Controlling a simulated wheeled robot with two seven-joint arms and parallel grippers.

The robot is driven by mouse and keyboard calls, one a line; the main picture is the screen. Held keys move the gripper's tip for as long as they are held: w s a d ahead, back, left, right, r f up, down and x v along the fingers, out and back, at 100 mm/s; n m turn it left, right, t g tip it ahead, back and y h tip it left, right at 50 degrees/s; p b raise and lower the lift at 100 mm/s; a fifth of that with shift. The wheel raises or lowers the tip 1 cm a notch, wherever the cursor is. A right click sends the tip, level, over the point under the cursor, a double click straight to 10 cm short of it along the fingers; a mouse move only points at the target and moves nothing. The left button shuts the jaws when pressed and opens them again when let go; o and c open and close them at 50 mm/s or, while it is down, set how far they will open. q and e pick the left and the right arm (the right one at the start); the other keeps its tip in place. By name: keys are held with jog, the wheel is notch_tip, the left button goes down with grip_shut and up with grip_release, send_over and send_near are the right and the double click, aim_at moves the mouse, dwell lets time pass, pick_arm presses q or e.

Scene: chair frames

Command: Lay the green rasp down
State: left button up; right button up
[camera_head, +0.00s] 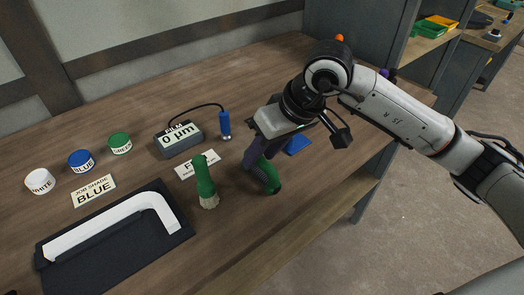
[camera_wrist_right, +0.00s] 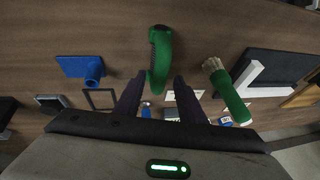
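The green rasp (camera_head: 265,174) is a curved green piece with a dark ridged face, at the table's front right. In the right wrist view the rasp (camera_wrist_right: 161,55) has its near end between my right gripper's (camera_wrist_right: 160,77) two dark fingers. A narrow gap shows on each side, so the fingers look open around it. In the head view my right gripper (camera_head: 261,150) points down at the rasp and partly covers it. The rasp appears at table level, but I cannot tell whether its whole length touches the wood. My left gripper is not in view.
A green-handled brush (camera_head: 204,182) stands bristles down, left of the rasp. A film gauge (camera_head: 180,139), labelled cards, paint pots and a dark mat (camera_head: 125,262) with a white frame piece lie leftward. Bare wood shows in front.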

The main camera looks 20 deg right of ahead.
jog(key=v, duration=1.1)
jog(key=shift+r, duration=0.4)
